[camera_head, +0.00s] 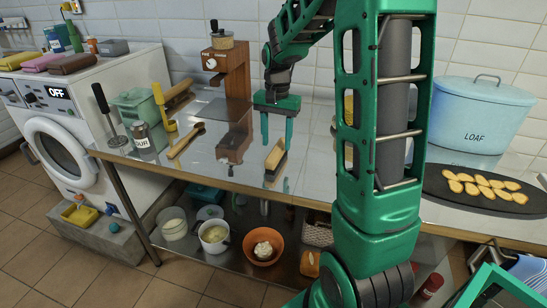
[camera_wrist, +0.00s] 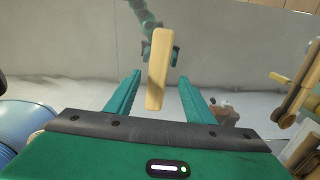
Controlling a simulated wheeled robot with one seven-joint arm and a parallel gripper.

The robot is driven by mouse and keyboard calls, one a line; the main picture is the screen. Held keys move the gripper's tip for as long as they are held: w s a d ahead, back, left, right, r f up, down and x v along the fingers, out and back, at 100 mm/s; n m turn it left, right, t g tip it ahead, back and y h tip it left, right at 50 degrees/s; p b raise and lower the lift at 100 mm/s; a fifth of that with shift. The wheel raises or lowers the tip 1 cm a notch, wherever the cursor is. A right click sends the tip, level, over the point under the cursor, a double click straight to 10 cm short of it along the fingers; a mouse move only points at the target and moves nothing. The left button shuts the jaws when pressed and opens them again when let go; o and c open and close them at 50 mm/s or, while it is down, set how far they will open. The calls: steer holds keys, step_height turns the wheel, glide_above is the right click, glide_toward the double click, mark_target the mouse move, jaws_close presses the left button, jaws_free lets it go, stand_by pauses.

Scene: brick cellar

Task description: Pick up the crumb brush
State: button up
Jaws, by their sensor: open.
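The crumb brush (camera_head: 276,157), with a pale wooden back and a darker underside, rests on the shiny metal counter near its front edge. My gripper (camera_head: 277,138) points down just above it, fingers apart and empty. In the wrist view the brush (camera_wrist: 158,75) is a long pale wooden bar, slightly tilted, lying between the two open green fingers with a gap on each side. I cannot tell how far below the fingertips it lies.
A blue LOAF bin (camera_head: 480,108) and a dark tray of bread slices (camera_head: 455,199) are at right. The counter around the brush is mostly clear.

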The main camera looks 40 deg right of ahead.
mark_target(277, 148)
steer(key=shift+s+d+f, duration=0.1)
steer(key=shift+s+f, duration=0.05)
steer(key=shift+f, duration=2.5)
steer(key=c, duration=1.2)
